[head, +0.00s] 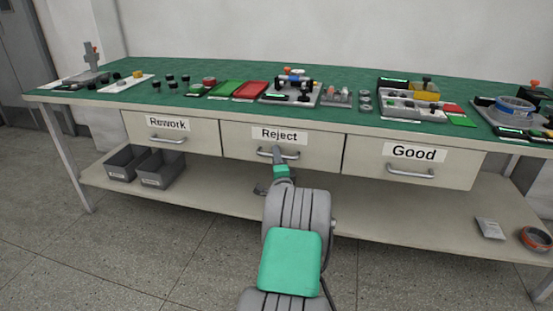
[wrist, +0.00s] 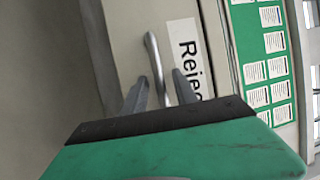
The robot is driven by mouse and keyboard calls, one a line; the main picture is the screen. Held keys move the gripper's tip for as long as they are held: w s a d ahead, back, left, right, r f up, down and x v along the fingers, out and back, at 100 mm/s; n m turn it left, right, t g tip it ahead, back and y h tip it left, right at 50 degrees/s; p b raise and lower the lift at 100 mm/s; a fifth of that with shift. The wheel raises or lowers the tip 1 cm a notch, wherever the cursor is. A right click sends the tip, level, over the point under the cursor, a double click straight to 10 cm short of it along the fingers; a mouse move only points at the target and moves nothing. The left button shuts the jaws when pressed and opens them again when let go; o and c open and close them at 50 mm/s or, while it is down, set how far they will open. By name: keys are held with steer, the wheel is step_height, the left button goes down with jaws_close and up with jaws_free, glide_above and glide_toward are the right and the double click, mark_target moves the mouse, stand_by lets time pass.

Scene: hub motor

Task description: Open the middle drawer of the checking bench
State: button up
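The bench's middle drawer (head: 240,147) is labelled "Reject" and looks closed, its front in line with the drawers on both sides. Its bar handle (head: 292,155) is partly hidden by my gripper in the head view. In the wrist view the handle (wrist: 151,48) runs between the two fingers of my gripper (wrist: 160,78). The fingers are apart, one on each side of the bar, with gaps visible. Contact cannot be made out. Part of the "Reject" label (wrist: 187,55) shows beside the right finger.
The "Rework" drawer (head: 200,136) on the left and "Good" drawer (head: 450,170) on the right look closed. The green bench top (head: 340,76) carries many small parts and trays. Grey bins (head: 160,170) stand on the lower shelf (head: 225,198). The floor in front is clear.

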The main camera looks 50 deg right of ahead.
steer(key=shift+w+d, duration=0.1)
steer(key=shift+w, duration=0.05)
jaws_close()
stand_by(1.4)
